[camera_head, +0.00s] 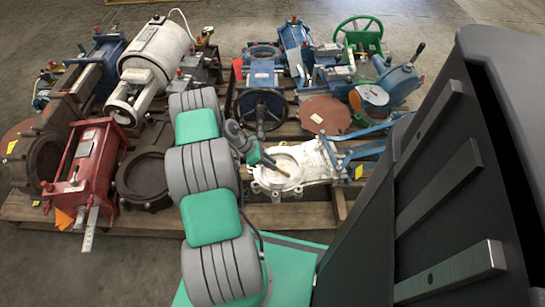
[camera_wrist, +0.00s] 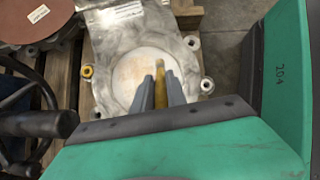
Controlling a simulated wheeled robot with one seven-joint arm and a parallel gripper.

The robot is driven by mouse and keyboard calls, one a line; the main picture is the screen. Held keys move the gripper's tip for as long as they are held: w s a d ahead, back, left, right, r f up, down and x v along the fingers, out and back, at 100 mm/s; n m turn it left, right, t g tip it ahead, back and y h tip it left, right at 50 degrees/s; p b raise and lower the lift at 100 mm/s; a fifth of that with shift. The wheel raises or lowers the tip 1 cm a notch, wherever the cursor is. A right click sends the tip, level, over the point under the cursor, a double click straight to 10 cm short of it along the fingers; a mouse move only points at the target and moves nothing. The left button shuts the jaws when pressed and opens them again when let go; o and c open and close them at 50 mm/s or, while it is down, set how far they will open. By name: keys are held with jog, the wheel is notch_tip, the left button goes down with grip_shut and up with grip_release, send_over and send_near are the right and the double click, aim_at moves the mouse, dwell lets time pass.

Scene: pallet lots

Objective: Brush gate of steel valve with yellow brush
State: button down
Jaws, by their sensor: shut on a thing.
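The steel valve (camera_head: 318,160) lies flat on the pallet's front right part, a pale silver body with a round opening. In the wrist view its flange (camera_wrist: 103,50) surrounds the round, whitish gate (camera_wrist: 130,72), which has faint brownish stains. My gripper (camera_wrist: 160,88) is shut on the yellow brush (camera_wrist: 160,72), a thin yellow piece between the two grey fingers. In the head view my gripper (camera_head: 266,161) is over the left part of the valve. The brush tip lies over the gate; I cannot tell whether it touches. The fingers hide the gate's lower part.
A brown disc (camera_head: 325,114) lies behind the valve, and a black handwheel (camera_head: 262,107) stands close to my wrist. A red valve (camera_head: 88,158) and brown flanges crowd the left. The wooden pallet edge (camera_head: 290,215) is in front, with bare floor beyond.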

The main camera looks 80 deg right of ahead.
jog(key=shift+s+d+f+b, duration=0.1)
jog(key=shift+s+d+b, duration=0.3)
jog(key=shift+s+d, duration=0.3)
jog(key=shift+w+a, duration=0.7)
jog(key=shift+s+d, duration=0.6)
jog(key=shift+s, duration=0.2)
jog(key=shift+w+a, duration=0.5)
jog(key=shift+w, duration=0.35)
jog(key=shift+w+a, duration=0.55)
jog(key=shift+w, duration=0.35)
jog(key=shift+w+a, duration=0.5)
jog(key=shift+w, duration=0.35)
jog(key=shift+s+d, duration=0.3)
jog(key=shift+s, duration=0.25)
jog(key=shift+s+d, duration=0.3)
jog(key=shift+s, duration=0.25)
jog(key=r+p, duration=0.2)
jog(key=r, duration=0.1)
jog(key=r+p, duration=0.2)
jog(key=r, duration=0.1)
jog(key=shift+w+a, duration=0.1)
jog(key=shift+w, duration=0.1)
